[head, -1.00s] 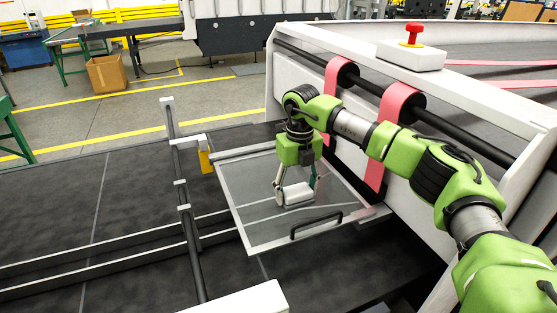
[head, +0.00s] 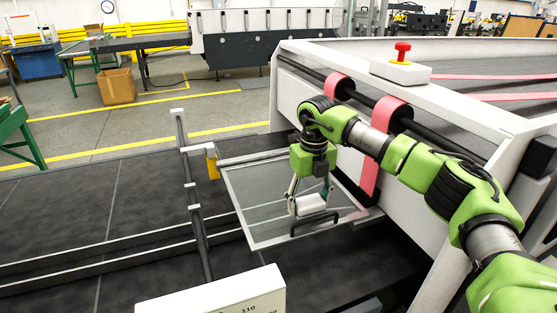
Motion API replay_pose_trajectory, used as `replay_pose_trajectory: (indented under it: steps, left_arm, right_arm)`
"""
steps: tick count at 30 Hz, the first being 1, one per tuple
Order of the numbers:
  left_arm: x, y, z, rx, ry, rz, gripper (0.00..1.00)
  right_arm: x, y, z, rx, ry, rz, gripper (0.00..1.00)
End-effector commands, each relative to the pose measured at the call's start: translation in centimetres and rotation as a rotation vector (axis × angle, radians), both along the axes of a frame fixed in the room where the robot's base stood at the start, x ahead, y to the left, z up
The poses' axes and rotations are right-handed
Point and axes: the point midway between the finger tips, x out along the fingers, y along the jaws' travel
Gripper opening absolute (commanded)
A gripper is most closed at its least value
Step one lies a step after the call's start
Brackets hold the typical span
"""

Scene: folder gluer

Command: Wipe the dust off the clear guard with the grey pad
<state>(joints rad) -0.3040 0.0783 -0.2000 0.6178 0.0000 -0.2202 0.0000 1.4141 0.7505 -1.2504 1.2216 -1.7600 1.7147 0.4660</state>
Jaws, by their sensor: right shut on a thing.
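The clear guard (head: 262,214) is a see-through panel in a light frame, lying over the dark machine bed, with a black handle (head: 314,223) near its front right. My right gripper (head: 309,202) points down over the right part of the guard, shut on the grey pad (head: 311,204). The pad is a pale block close to the handle; I cannot tell whether it touches the panel. Pale streaks show on the panel, and I cannot tell dust from reflection. My left gripper is not in view.
A white machine frame with pink belts (head: 372,165) on black rollers stands right of the guard. A red stop button (head: 402,52) sits on top. A yellow-and-white bracket (head: 211,160) and a dark upright rail (head: 192,192) stand left. A white box (head: 215,296) is in front.

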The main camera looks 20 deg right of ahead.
Motion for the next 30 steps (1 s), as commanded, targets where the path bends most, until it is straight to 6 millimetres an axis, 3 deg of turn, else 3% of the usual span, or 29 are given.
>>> replay_pose_trajectory:
  steps: [16,30]
  left_arm:
    - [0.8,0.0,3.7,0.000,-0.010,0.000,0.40]
    - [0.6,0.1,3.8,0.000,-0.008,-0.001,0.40]
  right_arm:
    - [-0.3,-0.6,5.0,0.000,0.003,0.003,0.38]
    - [-0.3,-0.7,5.3,0.000,0.003,0.004,0.38]
